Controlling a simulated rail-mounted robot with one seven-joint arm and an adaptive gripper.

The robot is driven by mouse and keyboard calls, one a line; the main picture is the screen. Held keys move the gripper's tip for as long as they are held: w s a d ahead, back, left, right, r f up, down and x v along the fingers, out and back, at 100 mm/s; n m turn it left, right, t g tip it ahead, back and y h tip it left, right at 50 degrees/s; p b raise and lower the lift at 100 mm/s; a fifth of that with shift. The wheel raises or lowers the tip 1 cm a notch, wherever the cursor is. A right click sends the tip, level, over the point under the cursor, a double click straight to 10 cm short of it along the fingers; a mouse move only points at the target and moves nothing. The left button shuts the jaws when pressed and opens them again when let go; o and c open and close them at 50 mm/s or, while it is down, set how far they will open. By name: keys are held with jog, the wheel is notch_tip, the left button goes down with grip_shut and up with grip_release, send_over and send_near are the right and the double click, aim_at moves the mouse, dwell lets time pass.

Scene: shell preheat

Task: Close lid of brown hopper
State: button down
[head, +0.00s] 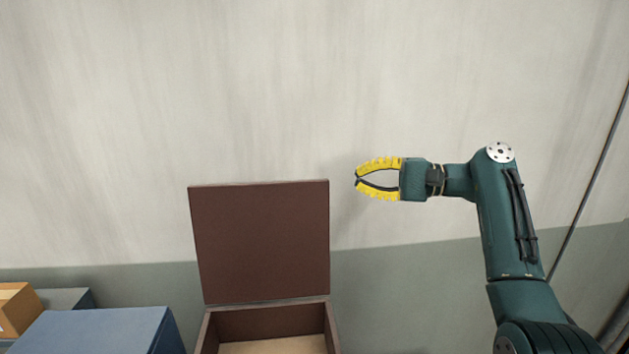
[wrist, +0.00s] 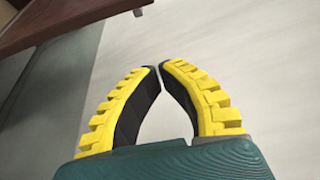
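The brown hopper (head: 210,335) stands at the bottom centre of the head view. Its front is cut off by the frame. Its flat brown lid (head: 262,243) stands upright at the back, so the hopper is open and its pale floor shows. My gripper (head: 357,179) is in the air to the right of the lid's upper right corner, pointing left, apart from the lid. Its yellow-backed fingers meet at the tips with nothing between them. In the wrist view the fingertips (wrist: 150,69) touch or nearly touch, and part of the brown lid (wrist: 60,18) shows at the upper left.
A blue box (head: 95,332) stands left of the hopper, with an orange box (head: 17,308) and a grey-green box (head: 66,298) beyond it. A pale wall (head: 150,90) closes the back. The air above the hopper is clear.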

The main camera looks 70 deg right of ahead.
jog(key=w+a+p, duration=0.2)
jog(key=w+a, duration=0.2)
jog(key=w, duration=0.1)
jog(key=shift+w+r+p, duration=0.15)
jog(key=shift+w+p, duration=0.15)
jog(key=shift+w, duration=0.1)
jog(key=shift+a, duration=0.25)
